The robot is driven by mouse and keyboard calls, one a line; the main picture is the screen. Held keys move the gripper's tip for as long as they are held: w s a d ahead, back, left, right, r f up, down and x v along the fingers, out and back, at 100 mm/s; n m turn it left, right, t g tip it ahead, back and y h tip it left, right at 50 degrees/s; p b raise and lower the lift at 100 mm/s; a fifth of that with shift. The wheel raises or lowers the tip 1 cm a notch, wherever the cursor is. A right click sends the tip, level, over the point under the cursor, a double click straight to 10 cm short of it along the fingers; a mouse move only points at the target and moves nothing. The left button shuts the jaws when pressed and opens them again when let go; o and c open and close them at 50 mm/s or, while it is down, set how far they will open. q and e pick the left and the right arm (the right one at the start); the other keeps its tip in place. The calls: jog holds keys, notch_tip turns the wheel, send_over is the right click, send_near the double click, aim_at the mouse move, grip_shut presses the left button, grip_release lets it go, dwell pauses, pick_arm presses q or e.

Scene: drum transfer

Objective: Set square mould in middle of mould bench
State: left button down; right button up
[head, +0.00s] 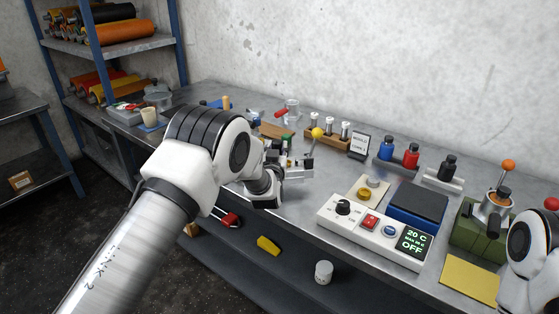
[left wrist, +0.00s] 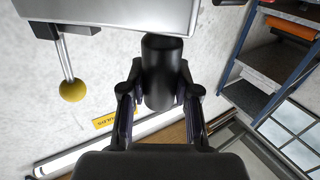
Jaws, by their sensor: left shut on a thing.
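My left gripper (head: 282,178) is over the back bench, mostly hidden by my own arm in the head view. In the left wrist view its fingers (left wrist: 160,105) are shut on a black handle (left wrist: 161,65). The handle meets a grey metal piece (left wrist: 110,12), which also shows in the head view (head: 298,170). A rod with a yellow ball (left wrist: 72,91) stands beside this piece; the ball also shows in the head view (head: 317,132). I cannot tell for sure whether the grey piece is the square mould. My right gripper is not in view.
A white control box (head: 372,231) and a dark blue plate (head: 418,204) stand on the bench (head: 325,183) to the right. A green block (head: 478,230) is farther right. Bottles (head: 411,155) and a sign (head: 359,146) line the back. A shelf below holds a yellow thing (head: 268,245).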

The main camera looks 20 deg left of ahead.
aim_at(292, 159)
pick_arm(q)
notch_tip(292, 159, down, 4)
jog(key=shift+w+r+p, duration=0.1)
jog(key=shift+r+p, duration=0.05)
jog(key=shift+p, duration=0.15)
jog(key=c, duration=1.2)
grip_release()
jog(key=shift+f, duration=0.25)
jog(key=o, duration=0.3)
jog(key=shift+o, duration=0.2)
jog(key=shift+r, duration=0.15)
jog(key=shift+s+d, duration=0.1)
jog(key=shift+s, duration=0.1)
